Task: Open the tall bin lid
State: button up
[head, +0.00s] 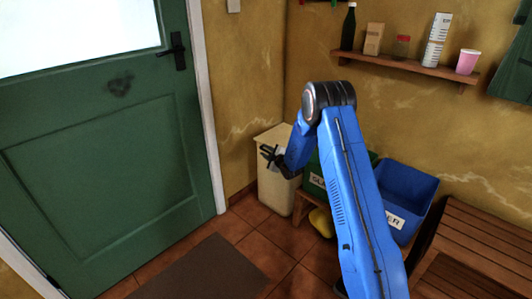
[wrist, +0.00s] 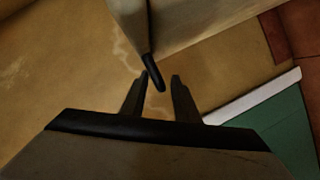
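The tall cream bin (head: 274,196) stands in the corner beside the green door, and its lid (head: 272,134) looks shut. My gripper (head: 269,153) is at the upper front of the bin, just below the lid. In the wrist view, a short black handle (wrist: 153,72) sticks out by the edge between two pale bin surfaces (wrist: 205,22). My gripper (wrist: 161,77) is open there, its two fingers apart. The handle's end lies between the fingertips in the picture, close to the left one. I cannot tell whether they touch.
A green bin (head: 314,178) and a blue bin (head: 408,190) stand to the right on a low wooden stand. A yellow object (head: 321,222) lies on the floor. A wooden bench (head: 470,245) is at right. The green door (head: 100,150) is left, with a dark mat (head: 208,272) before it.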

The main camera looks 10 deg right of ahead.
jog(key=shift+c, duration=0.7)
grip_shut()
